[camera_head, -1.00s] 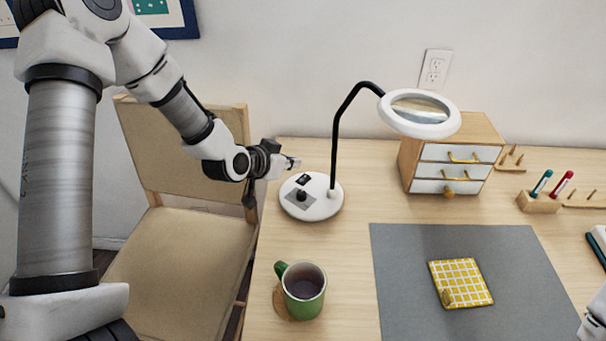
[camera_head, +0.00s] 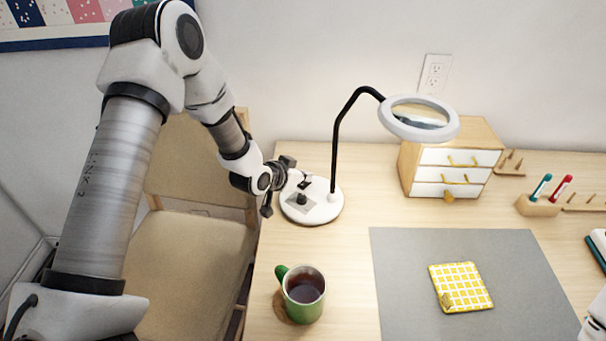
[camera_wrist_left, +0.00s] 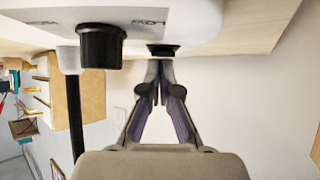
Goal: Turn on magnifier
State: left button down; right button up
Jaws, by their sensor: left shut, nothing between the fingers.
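The magnifier has a round white base (camera_head: 322,211) at the table's left, a black curved neck (camera_head: 335,140) and a white ring head (camera_head: 450,127). A black knob (camera_head: 301,198) stands on the base, and also shows in the left wrist view (camera_wrist_left: 101,46). A small black switch (camera_wrist_left: 163,50) sits beside the knob. My left gripper (camera_head: 302,181) is shut and empty over the rear left of the base. In the left wrist view its fingertips (camera_wrist_left: 158,66) are right at the switch; I cannot tell whether they touch. My right gripper is not in view.
A green mug (camera_head: 285,285) of dark liquid stands in front of the base. A small drawer cabinet (camera_head: 407,168) stands behind right. A grey mat (camera_head: 400,290) carries a yellow checked pad (camera_head: 460,286). A chair (camera_head: 200,240) is at the table's left.

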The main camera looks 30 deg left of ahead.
pick_arm(q)
jog(key=shift+s+f, duration=0.1)
jog(key=shift+s, duration=0.1)
jog(key=shift+s+a+f, duration=0.15)
jog(key=shift+s, duration=0.55)
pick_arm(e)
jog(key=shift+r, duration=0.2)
